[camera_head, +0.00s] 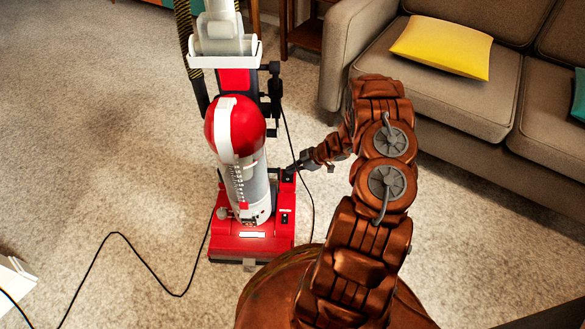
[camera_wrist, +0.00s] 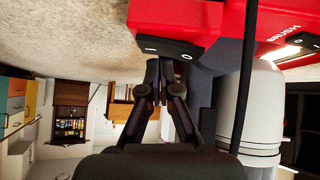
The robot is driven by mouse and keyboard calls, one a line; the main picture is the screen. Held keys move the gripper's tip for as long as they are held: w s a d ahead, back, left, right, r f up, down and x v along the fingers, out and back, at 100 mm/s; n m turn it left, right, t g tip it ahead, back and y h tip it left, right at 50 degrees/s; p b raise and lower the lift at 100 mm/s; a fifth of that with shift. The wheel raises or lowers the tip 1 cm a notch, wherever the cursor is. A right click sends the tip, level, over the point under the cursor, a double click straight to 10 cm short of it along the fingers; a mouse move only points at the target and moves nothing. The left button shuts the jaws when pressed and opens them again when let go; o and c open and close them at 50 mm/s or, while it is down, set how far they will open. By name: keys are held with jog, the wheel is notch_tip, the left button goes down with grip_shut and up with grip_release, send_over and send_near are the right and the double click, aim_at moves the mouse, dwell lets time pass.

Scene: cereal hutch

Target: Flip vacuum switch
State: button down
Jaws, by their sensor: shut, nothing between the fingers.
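A red, white and grey upright vacuum (camera_head: 237,140) stands on the carpet, left of my arm in the head view. Its red base also fills the top of the wrist view (camera_wrist: 210,22), which looks turned over. A black panel with small white marks (camera_wrist: 165,46) sits on that red part; I take it for the switch area, but its position cannot be read. My gripper (camera_head: 294,168) is at the vacuum's right side, just above the base. In the wrist view its fingers (camera_wrist: 168,66) are shut and empty, close to the panel; contact cannot be told.
A grey sofa (camera_head: 450,95) with a yellow cushion (camera_head: 442,46) stands at the right. A black cord (camera_head: 150,266) runs over the carpet at the left; another stretch hangs near my gripper. Open carpet (camera_head: 100,150) lies left of the vacuum.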

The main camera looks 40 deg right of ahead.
jog(key=r+p, duration=0.1)
jog(key=r, duration=0.1)
jog(key=r+p, duration=0.1)
jog(key=r, duration=0.1)
jog(key=shift+w+d+r+p, duration=0.15)
jog(key=shift+w+p, duration=0.05)
jog(key=shift+p, duration=0.1)
jog(key=w+d+p+v, duration=0.1)
jog(key=p+v, duration=0.2)
jog(key=v, duration=0.6)
jog(key=shift+s+d+r, duration=0.2)
jog(key=shift+d, duration=0.15)
